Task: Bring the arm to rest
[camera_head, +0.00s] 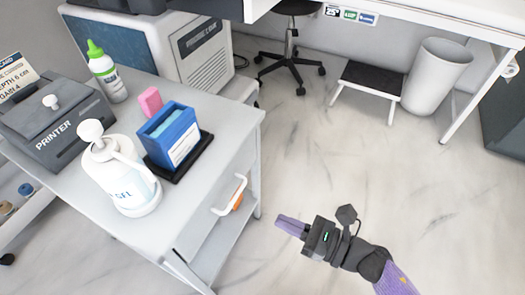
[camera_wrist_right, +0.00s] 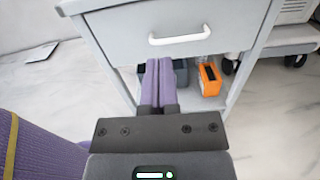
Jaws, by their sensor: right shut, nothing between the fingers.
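My right gripper (camera_head: 281,222) is in the head view at the lower middle, to the right of the cart and apart from it. Its purple fingers are shut together with nothing between them. In the right wrist view the shut fingers (camera_wrist_right: 158,68) point toward the cart's drawer front and lower shelf. My left gripper does not show in either view.
The grey cart (camera_head: 232,127) holds a printer (camera_head: 75,130), a gel bottle (camera_head: 125,185), a blue box (camera_head: 170,135) and a green-capped bottle (camera_head: 105,75). A drawer handle (camera_head: 230,197) sticks out toward my gripper. A bin (camera_head: 437,78) and step stool (camera_head: 372,80) stand behind. Floor at right is clear.

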